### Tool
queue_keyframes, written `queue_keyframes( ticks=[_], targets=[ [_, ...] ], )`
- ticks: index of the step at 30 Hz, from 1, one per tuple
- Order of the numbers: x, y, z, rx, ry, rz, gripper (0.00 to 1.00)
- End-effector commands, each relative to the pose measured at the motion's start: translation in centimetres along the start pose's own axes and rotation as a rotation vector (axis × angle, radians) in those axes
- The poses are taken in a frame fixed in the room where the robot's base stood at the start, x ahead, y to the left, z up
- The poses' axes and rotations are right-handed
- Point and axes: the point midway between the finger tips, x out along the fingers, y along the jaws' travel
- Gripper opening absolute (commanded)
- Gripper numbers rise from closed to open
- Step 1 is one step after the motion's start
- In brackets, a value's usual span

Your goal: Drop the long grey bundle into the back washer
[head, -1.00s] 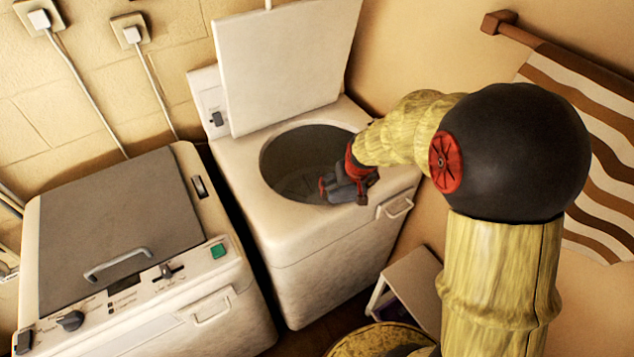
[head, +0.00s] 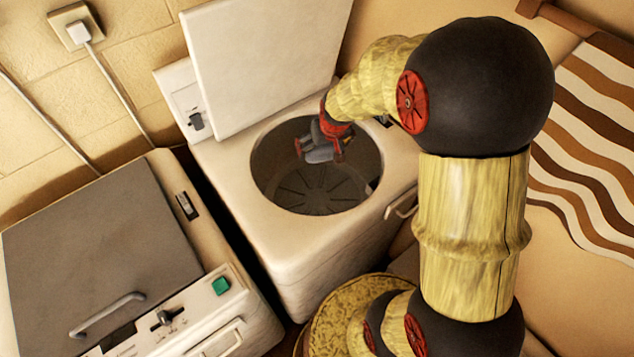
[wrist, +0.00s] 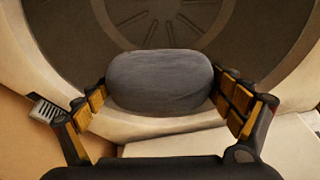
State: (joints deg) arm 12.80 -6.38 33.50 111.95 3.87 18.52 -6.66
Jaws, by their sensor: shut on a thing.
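The back washer (head: 315,255) stands with its white lid (head: 262,62) raised and its dark round drum open. My gripper (head: 320,148) is over the far part of the drum opening, pointing down. It is shut on the grey bundle (wrist: 160,82), which sits between the two fingers in the wrist view. The bundle is smooth, dark grey and rounded at this angle; its full length is hidden. In the wrist view, the drum floor with its radial slots shows beyond the bundle and the washer's pale rim lies below it.
A second washer (head: 85,255) with a closed grey lid stands at the left, a narrow gap apart. A striped towel (head: 590,130) hangs on the right wall. A round, yellow-patterned surface (head: 335,305) is low in front. The drum looks empty.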

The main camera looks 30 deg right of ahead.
Motion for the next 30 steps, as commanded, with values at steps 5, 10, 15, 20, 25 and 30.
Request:
queue_keyframes(
  ticks=[5, 10, 15, 20, 25, 30],
  targets=[
    [1.5, 0.0, 0.6, 0.0, 0.001, 0.0, 0.53],
    [3.3, 0.0, 1.4, 0.0, 0.0, 0.0, 0.53],
    [4.8, 0.0, 1.9, 0.0, 0.001, 0.0, 0.53],
    [5.2, 0.0, 2.1, 0.0, 0.003, 0.0, 0.53],
    [5.1, 0.0, 2.0, 0.0, 0.002, 0.0, 0.53],
    [5.1, 0.0, 2.0, 0.0, 0.002, 0.0, 1.0]
  ],
)
